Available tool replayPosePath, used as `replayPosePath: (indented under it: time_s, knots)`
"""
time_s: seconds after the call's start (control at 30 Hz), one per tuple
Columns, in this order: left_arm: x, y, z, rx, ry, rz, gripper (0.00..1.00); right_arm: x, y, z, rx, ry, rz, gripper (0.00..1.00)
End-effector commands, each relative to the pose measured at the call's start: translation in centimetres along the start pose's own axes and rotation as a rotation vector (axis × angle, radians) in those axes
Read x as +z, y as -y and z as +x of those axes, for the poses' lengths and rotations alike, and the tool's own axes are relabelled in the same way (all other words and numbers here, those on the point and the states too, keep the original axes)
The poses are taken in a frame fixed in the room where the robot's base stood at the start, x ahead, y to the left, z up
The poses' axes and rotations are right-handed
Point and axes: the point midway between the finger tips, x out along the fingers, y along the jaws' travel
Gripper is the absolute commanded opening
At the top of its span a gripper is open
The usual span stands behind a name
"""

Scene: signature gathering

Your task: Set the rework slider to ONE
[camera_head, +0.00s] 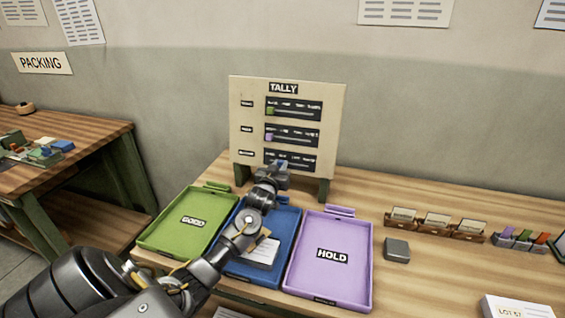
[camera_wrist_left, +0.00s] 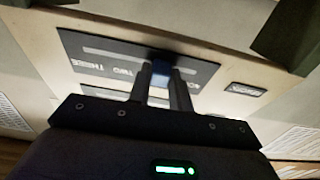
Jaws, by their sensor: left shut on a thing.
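The TALLY board (camera_head: 242,130) stands upright on the table with three slider rows. My left gripper (camera_head: 281,168) reaches the bottom row's dark slider panel (camera_head: 308,164). In the left wrist view, my left gripper (camera_wrist_left: 160,82) is shut on the blue slider knob (camera_wrist_left: 160,69), and the panel (camera_wrist_left: 95,57) appears upside down. The knob sits between the TWO label and the label at the right end, covering the label spot between them. The row's name tag (camera_wrist_left: 245,89) is hard to read. My right gripper is not in view.
The green knob (camera_head: 270,111) and purple knob (camera_head: 268,138) sit at their rows' left ends. A green GOOD tray (camera_head: 160,238), a blue tray (camera_head: 285,240) with papers, and a purple HOLD tray (camera_head: 345,285) lie before the board. A grey block (camera_head: 397,249) stands right.

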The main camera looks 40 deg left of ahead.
Motion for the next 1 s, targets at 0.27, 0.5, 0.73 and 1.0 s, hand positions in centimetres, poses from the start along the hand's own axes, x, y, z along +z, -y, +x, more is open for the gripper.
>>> replayPosePath:
  time_s: [0.27,0.5,0.73,1.0]
  knots:
    - [-0.1,0.8,-0.3,-0.014,-0.001,0.003,0.0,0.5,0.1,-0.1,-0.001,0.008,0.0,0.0]
    - [-0.1,0.5,-0.2,-0.011,-0.001,0.002,0.42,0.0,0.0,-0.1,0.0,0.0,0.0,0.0]
    - [0.0,0.5,-0.3,-0.01,-0.001,0.002,0.42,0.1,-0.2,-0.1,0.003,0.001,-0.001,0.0]
    - [0.2,0.4,-3.9,-0.009,0.0,0.002,0.42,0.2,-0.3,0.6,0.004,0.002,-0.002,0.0]
